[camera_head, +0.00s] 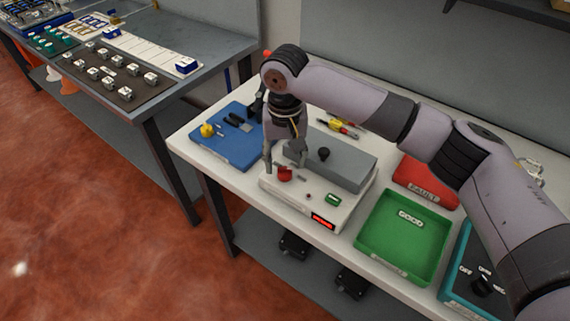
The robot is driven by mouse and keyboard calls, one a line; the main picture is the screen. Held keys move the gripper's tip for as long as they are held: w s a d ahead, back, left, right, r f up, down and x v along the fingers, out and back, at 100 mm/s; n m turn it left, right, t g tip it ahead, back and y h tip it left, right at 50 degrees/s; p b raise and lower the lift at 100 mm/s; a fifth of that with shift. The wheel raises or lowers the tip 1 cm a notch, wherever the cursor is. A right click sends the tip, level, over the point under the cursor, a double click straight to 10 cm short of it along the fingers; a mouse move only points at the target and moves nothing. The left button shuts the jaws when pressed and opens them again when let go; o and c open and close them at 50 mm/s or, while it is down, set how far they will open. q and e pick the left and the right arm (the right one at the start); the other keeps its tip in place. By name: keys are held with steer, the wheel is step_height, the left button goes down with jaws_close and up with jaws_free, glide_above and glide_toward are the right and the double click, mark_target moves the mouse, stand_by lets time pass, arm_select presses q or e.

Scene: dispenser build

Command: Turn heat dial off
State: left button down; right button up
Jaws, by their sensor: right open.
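A black dial (481,287) sits on a teal unit (453,290) at the lower right, with an OFF marking to its left and other markings around it that are too small to read surely. Which way its pointer faces is unclear. My right arm passes beside it and partly covers the unit. My right gripper (285,164) points down over the white device (300,207), far to the left of the black dial. Its fingers are open, with a red knob (285,174) between or just below the tips; contact cannot be told. My left gripper is out of view.
A green GOOD tray (376,251) and a red FAULT tray (425,188) stand between the device and the teal unit. A blue tray (229,150) holds small parts. Another bench (190,73) stands left.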

mark_target(285, 168)
step_height(285, 168, down, 3)
steer(key=shift+f, duration=0.15)
steer(key=c, duration=0.7)
jaws_close()
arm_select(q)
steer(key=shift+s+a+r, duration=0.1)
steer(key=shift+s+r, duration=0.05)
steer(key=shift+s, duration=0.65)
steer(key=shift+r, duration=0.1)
